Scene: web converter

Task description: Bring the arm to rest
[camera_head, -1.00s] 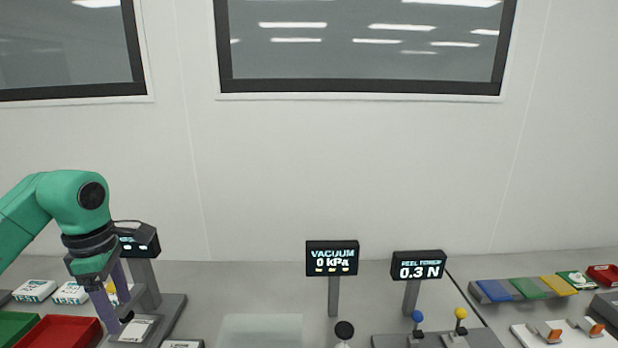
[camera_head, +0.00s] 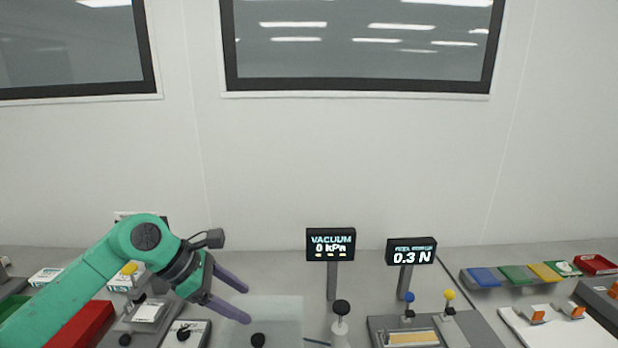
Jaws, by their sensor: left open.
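My left arm is green and comes in from the left in the head view. Its left gripper (camera_head: 238,300) has two purple fingers spread apart with nothing between them. The fingers point right and slightly down, over the left part of a pale translucent plate (camera_head: 280,312). A black knob (camera_head: 258,340) shows just below the lower finger. I cannot tell how high the fingers are above the plate. My right gripper is not in view.
The vacuum display (camera_head: 331,244) and the reel display (camera_head: 411,251) stand on posts behind the plate. A black-topped bottle (camera_head: 340,318) stands right of the plate. A red bin (camera_head: 80,328) lies partly behind my arm.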

